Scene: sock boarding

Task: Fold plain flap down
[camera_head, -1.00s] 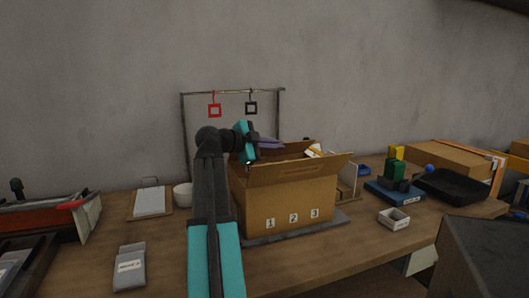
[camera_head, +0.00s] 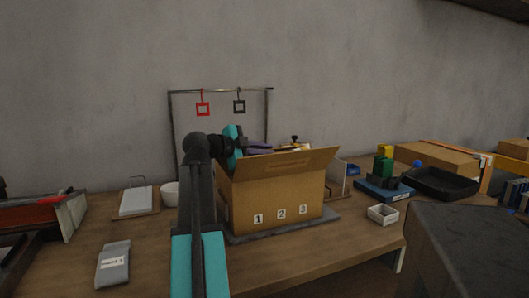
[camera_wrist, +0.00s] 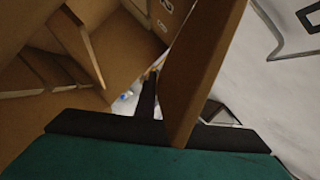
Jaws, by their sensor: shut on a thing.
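The open cardboard box (camera_head: 270,200) stands on a dark board on the bench, with labels 1, 2 and 3 on its front. Its near flap (camera_head: 290,163) slants up and outward and bears faint dark print. My gripper (camera_head: 258,149) is at the box's left rear, above the rim. In the wrist view a plain brown flap (camera_wrist: 203,70) runs between the dark fingers of my gripper (camera_wrist: 180,115), which is shut on it. The box's inside (camera_wrist: 75,60) shows to the left. In the head view the held flap is mostly hidden by the arm and near flap.
A rack (camera_head: 222,91) with red and black square hangers stands behind the box. A white bowl (camera_head: 170,192) is close to its left. A small white tray (camera_head: 382,214) and a blue block stand (camera_head: 384,187) are to the right.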

